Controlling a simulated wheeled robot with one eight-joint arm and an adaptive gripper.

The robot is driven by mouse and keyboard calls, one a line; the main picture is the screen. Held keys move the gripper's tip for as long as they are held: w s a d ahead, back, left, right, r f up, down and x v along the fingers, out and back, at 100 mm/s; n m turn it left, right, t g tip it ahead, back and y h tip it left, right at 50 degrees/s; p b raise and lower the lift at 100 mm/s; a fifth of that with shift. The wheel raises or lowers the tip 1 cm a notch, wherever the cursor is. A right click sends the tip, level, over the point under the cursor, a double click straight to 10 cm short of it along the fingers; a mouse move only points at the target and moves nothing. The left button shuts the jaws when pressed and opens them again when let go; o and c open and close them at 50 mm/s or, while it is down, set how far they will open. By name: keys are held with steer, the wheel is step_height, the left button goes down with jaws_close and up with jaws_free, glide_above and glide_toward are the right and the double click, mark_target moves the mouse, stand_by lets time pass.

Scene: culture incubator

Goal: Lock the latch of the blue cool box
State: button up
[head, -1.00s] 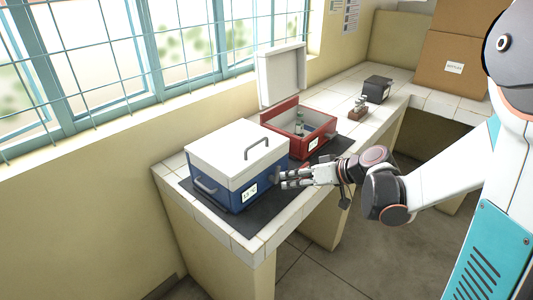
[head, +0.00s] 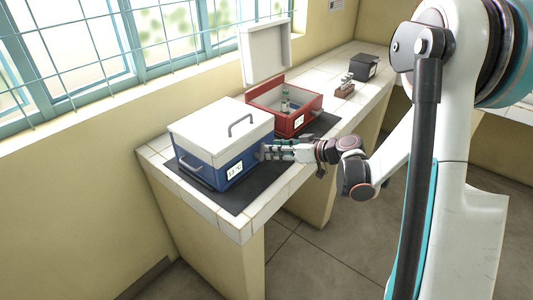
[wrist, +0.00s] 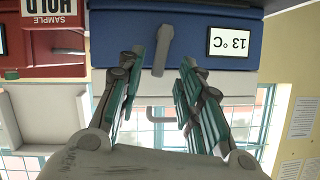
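The blue cool box (head: 213,166) stands on a dark mat with its white lid (head: 221,124) down. My gripper (head: 266,152) is at the right end of its label side in the head view. The wrist view is upside down and shows the box's blue wall (wrist: 120,42) close ahead. The grey latch (wrist: 163,50) is a bar, slightly tilted, near the seam with the lid. My gripper (wrist: 162,64) is open, with one finger on each side of the latch and gaps between. Contact with the latch cannot be told.
The red box (head: 297,122) stands open behind the blue one, its white lid raised, a vial inside. A small rack (head: 345,90) and a dark box (head: 363,67) are further back. A temperature display (wrist: 234,43) sits beside the latch. The floor before the bench is clear.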

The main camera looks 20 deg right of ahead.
steer(key=shift+b+x, duration=0.55)
steer(key=shift+x, duration=1.85)
jaws_close()
